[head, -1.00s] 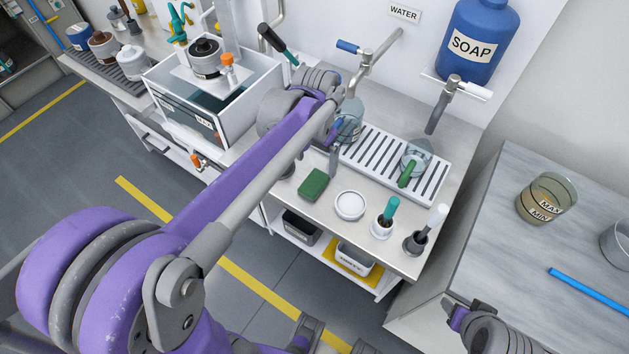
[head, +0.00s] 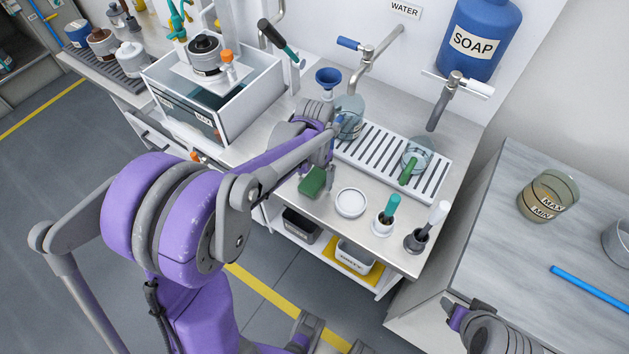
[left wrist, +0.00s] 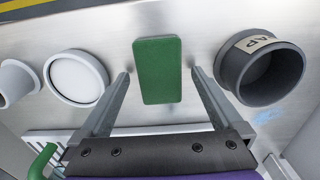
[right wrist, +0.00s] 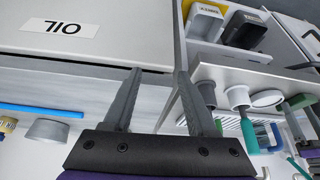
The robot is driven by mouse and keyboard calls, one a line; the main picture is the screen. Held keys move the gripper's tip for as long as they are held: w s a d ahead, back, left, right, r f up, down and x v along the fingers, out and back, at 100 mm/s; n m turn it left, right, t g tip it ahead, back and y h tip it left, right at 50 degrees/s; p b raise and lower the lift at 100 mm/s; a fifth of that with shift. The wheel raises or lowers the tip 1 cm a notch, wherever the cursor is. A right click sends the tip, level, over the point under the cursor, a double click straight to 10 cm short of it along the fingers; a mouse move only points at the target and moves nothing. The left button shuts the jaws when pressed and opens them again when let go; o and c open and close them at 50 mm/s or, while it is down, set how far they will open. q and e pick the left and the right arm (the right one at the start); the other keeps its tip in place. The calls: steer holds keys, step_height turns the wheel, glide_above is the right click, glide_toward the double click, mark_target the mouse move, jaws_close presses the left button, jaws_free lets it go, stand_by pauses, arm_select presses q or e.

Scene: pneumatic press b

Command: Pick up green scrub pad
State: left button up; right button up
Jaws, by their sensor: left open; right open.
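The green scrub pad (head: 312,183) lies flat on the steel counter (head: 285,200) near its front edge. In the left wrist view the pad (left wrist: 157,70) appears between the two fingertips of my left gripper (left wrist: 160,74), with clear gaps on both sides. That gripper is open and empty. In the head view my left gripper (head: 322,172) is at the pad and partly covers it; its exact height above the counter is hard to tell. My right gripper (right wrist: 158,75) is open and empty, away from the pad; it also shows at the lower right of the head view (head: 468,308).
A white round dish (head: 351,203) stands right of the pad, with brush holders (head: 382,225) beyond. A dark grey cup (left wrist: 262,68) is close beside one finger in the left wrist view. A drain rack (head: 372,150) with glass beakers lies behind.

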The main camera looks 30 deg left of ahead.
mark_target(315, 179)
arm_select(q)
steer(key=shift+f, duration=0.1)
steer(key=shift+c, duration=0.2)
steer(key=c, duration=1.3)
step_height(315, 179, up, 10)
steer(key=shift+p, duration=0.5)
steer(key=shift+c, duration=0.2)
steer(key=o, duration=0.8)
jaws_close()
